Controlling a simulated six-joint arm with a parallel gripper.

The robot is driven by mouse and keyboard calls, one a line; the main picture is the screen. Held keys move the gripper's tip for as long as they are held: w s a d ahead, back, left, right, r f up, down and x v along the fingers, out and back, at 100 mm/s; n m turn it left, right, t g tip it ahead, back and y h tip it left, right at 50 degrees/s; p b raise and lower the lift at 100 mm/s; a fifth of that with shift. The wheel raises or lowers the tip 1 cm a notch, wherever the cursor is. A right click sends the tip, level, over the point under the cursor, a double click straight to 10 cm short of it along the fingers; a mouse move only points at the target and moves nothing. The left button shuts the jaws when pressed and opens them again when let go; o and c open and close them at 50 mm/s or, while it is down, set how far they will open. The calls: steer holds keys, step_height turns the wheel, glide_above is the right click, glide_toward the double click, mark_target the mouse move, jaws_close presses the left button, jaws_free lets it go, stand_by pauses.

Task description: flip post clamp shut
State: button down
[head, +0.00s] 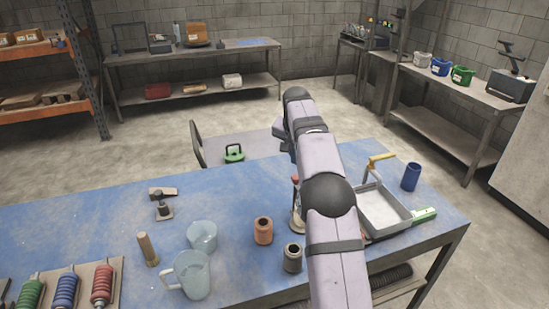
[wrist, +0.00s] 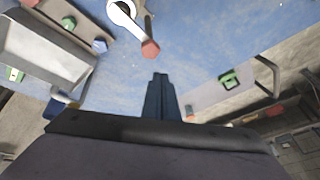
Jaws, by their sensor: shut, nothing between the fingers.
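The post clamp (wrist: 122,12) shows at the top of the wrist view as a pale round body with a dark centre and a lever ending in a red tip (wrist: 150,49). The lever sticks out from the body rather than lying against it. In the head view what looks like the same clamp (head: 296,222) stands on the blue table, mostly hidden behind my arm, its red tip up. My gripper (wrist: 160,76) has its dark fingers together and empty, apart from the red tip and below it in the picture. The head view hides my gripper behind my arm.
A grey tray (head: 383,212) with a yellow-handled tool (head: 380,160) and a blue cup (head: 411,177) stand right of my arm. An orange cup (head: 263,231), a dark cup (head: 292,257) and clear jugs (head: 202,237) stand left.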

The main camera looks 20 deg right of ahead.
steer(key=w+a+f+n+t+y+b, duration=0.1)
steer(key=w+a+n+t, duration=0.1)
steer(key=w+a, duration=0.3)
steer(key=shift+f+t, duration=0.2)
steer(key=shift+t, duration=0.2)
steer(key=shift+a, duration=0.1)
steer(key=s+a+f+n+g, duration=0.2)
steer(key=s+a+f, duration=0.2)
steer(key=s, duration=1.1)
steer(key=s+a+f+n+g, duration=0.2)
steer(key=s+a+f+n, duration=0.1)
steer(key=s, duration=1.2)
steer(key=s+a+f+n+g+y, duration=0.1)
steer(key=s+f, duration=0.6)
steer(key=s, duration=0.8)
steer(key=a+n+g, duration=0.1)
steer(key=a+g, duration=0.1)
steer(key=a, duration=0.1)
steer(key=shift+s+a+n, duration=0.35)
steer(key=shift+a+n, duration=0.05)
steer(key=shift+f, duration=0.1)
